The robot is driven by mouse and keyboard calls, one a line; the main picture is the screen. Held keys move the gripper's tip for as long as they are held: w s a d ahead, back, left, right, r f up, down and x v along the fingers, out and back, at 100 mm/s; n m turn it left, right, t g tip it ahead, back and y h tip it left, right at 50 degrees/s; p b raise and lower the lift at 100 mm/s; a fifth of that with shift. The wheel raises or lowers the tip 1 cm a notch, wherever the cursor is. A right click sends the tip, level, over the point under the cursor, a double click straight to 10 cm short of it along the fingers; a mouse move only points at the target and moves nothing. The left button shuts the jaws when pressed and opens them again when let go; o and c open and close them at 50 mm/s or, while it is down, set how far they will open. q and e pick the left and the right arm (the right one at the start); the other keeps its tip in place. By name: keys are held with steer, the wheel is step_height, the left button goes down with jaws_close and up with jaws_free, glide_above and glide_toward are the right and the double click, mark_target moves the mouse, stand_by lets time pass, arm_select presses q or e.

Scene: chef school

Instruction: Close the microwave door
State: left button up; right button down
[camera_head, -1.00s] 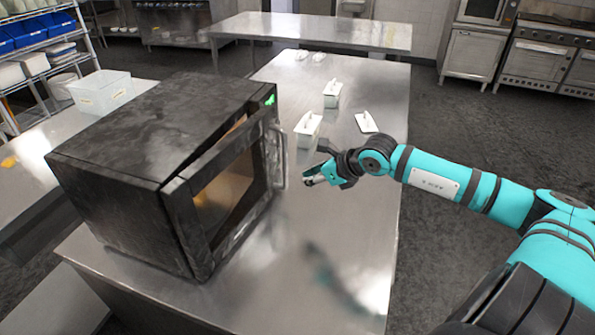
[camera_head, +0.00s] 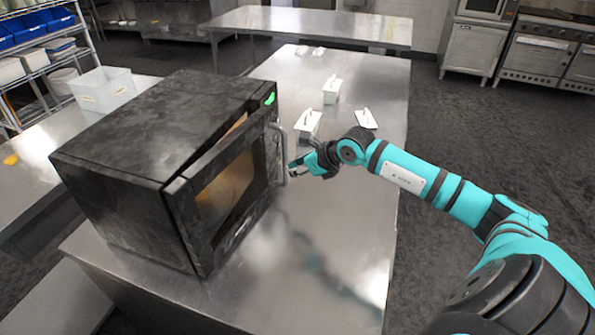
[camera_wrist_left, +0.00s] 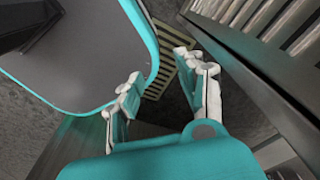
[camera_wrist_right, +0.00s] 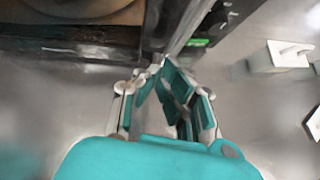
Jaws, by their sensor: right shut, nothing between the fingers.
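The black microwave (camera_head: 150,125) stands on the steel table. Its door (camera_head: 213,190), with a window and a vertical metal handle (camera_head: 281,155), is slightly ajar, with a narrow gap along its top. My right gripper (camera_head: 292,170) is shut and empty beside the outer side of the handle; I cannot tell whether they touch. In the right wrist view, the shut fingers (camera_wrist_right: 155,68) point at the door's edge (camera_wrist_right: 165,28), with the microwave's green display (camera_wrist_right: 197,42) behind. My left gripper (camera_wrist_left: 157,68) is open and empty in the left wrist view, away from the microwave.
White lidded containers (camera_head: 307,124) stand on the table (camera_head: 330,215) behind my right gripper. The table in front of the door is clear. A translucent bin (camera_head: 103,90) sits on the side counter at left. Ovens (camera_head: 545,62) stand far back right.

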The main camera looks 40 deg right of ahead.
mark_target(287, 159)
steer(key=shift+n+y, duration=0.5)
steer(key=shift+n, duration=0.2)
steer(key=w+b, duration=0.1)
steer(key=w, duration=0.1)
steer(key=w+a+b, duration=0.1)
steer(key=w+b, duration=0.1)
steer(key=shift+f, duration=0.15)
steer(key=shift+w+a, duration=0.15)
steer(key=shift+w, duration=0.05)
steer(key=shift+r, duration=0.25)
